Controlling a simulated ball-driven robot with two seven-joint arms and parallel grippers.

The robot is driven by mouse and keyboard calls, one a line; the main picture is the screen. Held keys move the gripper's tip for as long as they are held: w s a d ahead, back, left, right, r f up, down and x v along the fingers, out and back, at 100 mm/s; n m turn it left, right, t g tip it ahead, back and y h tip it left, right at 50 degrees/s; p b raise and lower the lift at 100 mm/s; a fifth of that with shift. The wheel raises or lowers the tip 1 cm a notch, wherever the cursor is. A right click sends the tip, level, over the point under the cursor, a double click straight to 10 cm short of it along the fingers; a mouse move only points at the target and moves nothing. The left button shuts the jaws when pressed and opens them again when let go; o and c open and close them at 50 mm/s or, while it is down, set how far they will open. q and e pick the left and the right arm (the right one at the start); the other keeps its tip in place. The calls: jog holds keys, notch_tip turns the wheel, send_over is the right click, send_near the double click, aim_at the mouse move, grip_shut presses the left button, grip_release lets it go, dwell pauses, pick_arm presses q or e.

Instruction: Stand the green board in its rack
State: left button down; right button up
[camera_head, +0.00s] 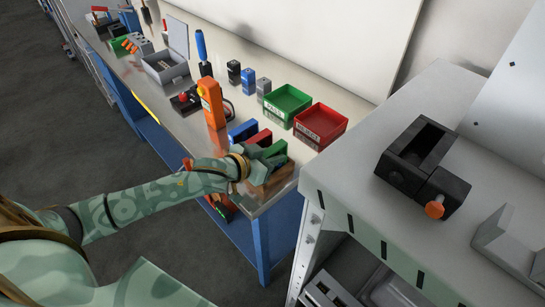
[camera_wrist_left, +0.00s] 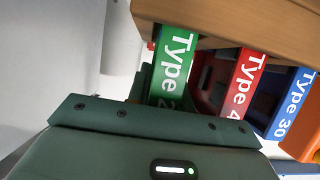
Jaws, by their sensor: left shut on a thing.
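The green board (camera_head: 275,150) stands at the right end of a row, with a red board (camera_head: 260,138) and a blue board (camera_head: 243,130) beside it. My left gripper (camera_head: 255,162) is shut on the green board. In the left wrist view, the green board (camera_wrist_left: 173,62) has a white "Type 2" label, partly hidden by my gripper (camera_wrist_left: 150,88). The wooden rack (camera_head: 282,176) is at the bench corner, and its wood (camera_wrist_left: 230,18) runs along the boards' labelled edges in the wrist view. I cannot tell how fully the green board is seated. My right gripper is out of view.
An orange tester (camera_head: 212,103) stands left of the boards. A green tray (camera_head: 287,102) and a red tray (camera_head: 321,124) are behind. A grey cabinet top (camera_head: 345,170) with a black fixture (camera_head: 420,155) rises at the right.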

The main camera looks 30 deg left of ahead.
pick_arm(q)
jog(key=c, duration=1.3)
grip_release()
jog(key=shift+o, duration=0.2)
jog(key=shift+s+r, duration=0.15)
jog(key=shift+r, duration=0.05)
jog(key=p+v, duration=0.3)
jog(key=v, duration=0.8)
jog(key=shift+s, duration=0.4)
jog(key=shift+a, duration=0.15)
